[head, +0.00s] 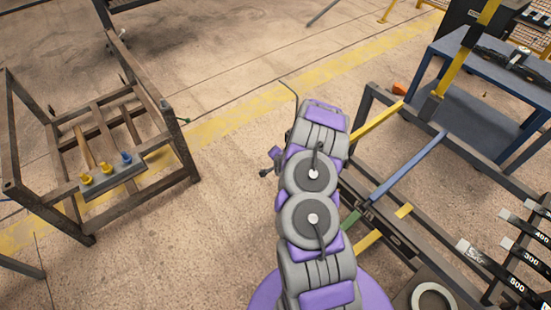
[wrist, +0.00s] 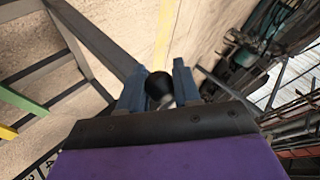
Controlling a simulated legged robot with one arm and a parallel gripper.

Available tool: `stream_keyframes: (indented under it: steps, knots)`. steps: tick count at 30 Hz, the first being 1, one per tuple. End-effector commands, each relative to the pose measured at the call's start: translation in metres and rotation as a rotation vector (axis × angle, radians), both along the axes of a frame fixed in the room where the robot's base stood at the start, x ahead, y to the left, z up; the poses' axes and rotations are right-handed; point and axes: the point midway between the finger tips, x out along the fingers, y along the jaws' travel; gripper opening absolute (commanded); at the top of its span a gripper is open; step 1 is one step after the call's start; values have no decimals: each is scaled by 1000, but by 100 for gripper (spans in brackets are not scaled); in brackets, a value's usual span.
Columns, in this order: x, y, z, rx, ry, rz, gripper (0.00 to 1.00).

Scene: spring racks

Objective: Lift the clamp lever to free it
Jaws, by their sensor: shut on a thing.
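A black rounded knob (wrist: 158,84) on a short pale metal stem, which looks like the end of the clamp lever, sits between the two blue-grey fingers of my gripper (wrist: 159,90) in the wrist view. My gripper is shut on this knob. The rest of the lever and the clamp body are hidden behind the gripper's dark front plate. In the head view my purple and grey arm reaches over the left edge of the rack (head: 405,243) and hides the lever. My fingers cannot be made out there.
A steel frame (head: 30,190) with yellow and blue knobs stands at the left. A blue table (head: 480,68) stands at the upper right. Rack bars and numbered labels (head: 520,287) lie right of my arm. Open floor (head: 235,170) lies between frame and rack.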

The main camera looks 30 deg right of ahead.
Motion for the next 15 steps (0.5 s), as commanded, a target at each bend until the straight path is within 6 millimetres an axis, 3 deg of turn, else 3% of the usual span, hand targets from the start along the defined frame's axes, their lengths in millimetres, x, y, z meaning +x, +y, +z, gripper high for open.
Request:
stream_keyframes:
  steps: [3,15]
  knots:
    - [4,-10,13,-15,-17,-7,0]
    - [4,-15,20,-18,-17,-9,0]
